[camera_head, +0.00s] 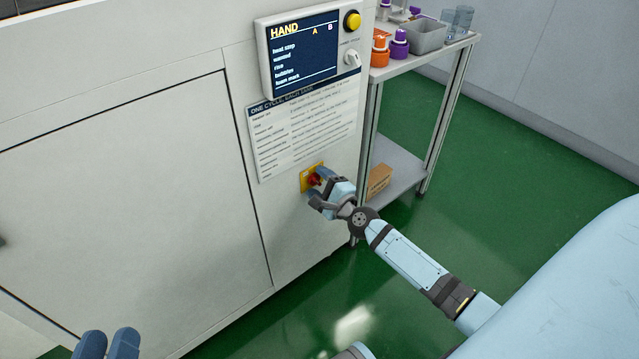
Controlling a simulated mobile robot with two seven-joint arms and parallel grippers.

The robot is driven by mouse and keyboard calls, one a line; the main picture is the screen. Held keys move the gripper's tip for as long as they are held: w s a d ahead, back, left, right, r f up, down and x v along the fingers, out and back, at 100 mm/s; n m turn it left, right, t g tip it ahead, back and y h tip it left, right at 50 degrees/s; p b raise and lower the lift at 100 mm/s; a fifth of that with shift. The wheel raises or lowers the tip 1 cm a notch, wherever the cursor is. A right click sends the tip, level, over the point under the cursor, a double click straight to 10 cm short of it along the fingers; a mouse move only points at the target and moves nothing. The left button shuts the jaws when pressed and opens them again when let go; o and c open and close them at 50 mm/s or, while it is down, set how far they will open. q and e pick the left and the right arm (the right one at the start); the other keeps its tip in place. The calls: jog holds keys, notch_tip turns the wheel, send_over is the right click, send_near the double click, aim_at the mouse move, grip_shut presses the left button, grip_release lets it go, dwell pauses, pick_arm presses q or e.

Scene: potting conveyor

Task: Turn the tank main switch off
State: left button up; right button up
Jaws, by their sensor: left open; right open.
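The tank main switch (314,179) is a red knob on a yellow plate, low on the cabinet's pale front face. My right gripper (320,190) is at the switch, its open fingers close about the red knob. I cannot tell whether they touch it. The fingers hide part of the knob and plate, so its turn position is not clear. My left gripper (108,344) shows only as blue fingertips at the bottom left edge; it is open, empty and well away from the switch.
Above the switch are a printed sheet (300,135) and a panel with a screen (302,55), a yellow button (352,21) and a small selector (351,58). A shelf trolley (440,46) with bottles and a grey bin (426,36) stands to the right. Green floor (480,150) is clear.

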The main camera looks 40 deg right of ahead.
jog(key=s+d, duration=0.1)
jog(key=s, duration=1.3)
jog(key=shift+w, duration=0.1)
